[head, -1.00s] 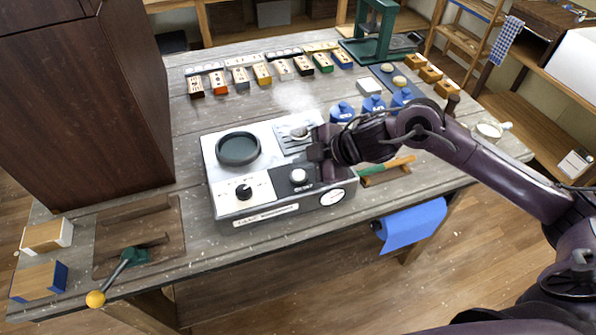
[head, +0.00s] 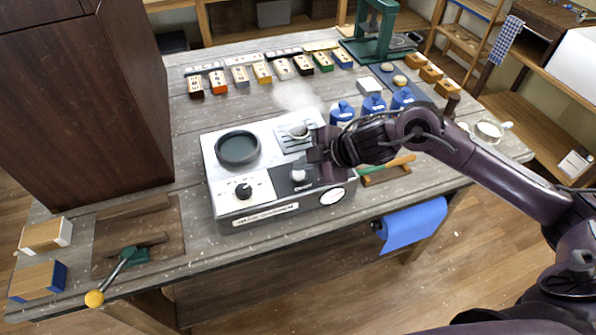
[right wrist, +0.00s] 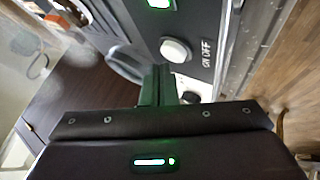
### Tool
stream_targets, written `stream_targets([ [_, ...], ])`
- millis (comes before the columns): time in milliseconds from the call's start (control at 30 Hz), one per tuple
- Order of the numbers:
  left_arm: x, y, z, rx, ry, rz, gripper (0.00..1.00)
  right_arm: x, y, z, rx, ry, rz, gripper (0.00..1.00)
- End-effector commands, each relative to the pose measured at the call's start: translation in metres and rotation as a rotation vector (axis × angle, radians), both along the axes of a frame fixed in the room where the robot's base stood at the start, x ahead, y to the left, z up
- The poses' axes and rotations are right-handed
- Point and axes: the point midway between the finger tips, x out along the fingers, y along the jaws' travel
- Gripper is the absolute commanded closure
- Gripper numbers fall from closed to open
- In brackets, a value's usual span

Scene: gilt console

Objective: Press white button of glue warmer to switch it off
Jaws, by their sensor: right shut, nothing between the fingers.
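The glue warmer (head: 226,203) is a pale metal box on the workbench, with a dark round well on top. Its white button (head: 298,175) sits on a dark panel at the front edge. In the right wrist view the white button (right wrist: 175,50) is round, beside an "ON OFF" label, with a lit green lamp (right wrist: 160,4) near it. My right gripper (head: 318,160) is shut and empty, over the right part of the warmer, close to the button. In the wrist view its fingertips (right wrist: 158,72) are just short of the button in the picture; no contact is visible. My left gripper is not in view.
A black knob (head: 243,191) is left of the button. A steaming metal fitting (head: 298,131) is behind it. Blue bottles (head: 372,105) and a green-handled tool (head: 385,168) are to the right. A tall dark cabinet (head: 85,105) stands at left.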

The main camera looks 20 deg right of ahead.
Motion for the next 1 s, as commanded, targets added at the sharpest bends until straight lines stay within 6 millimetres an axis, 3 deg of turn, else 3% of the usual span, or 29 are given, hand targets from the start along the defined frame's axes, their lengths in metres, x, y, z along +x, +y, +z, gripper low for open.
stream_targets([
  [1000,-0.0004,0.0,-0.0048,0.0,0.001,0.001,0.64,-0.0001,0.0,-0.0088,0.0,0.0,0.0,1.0],
])
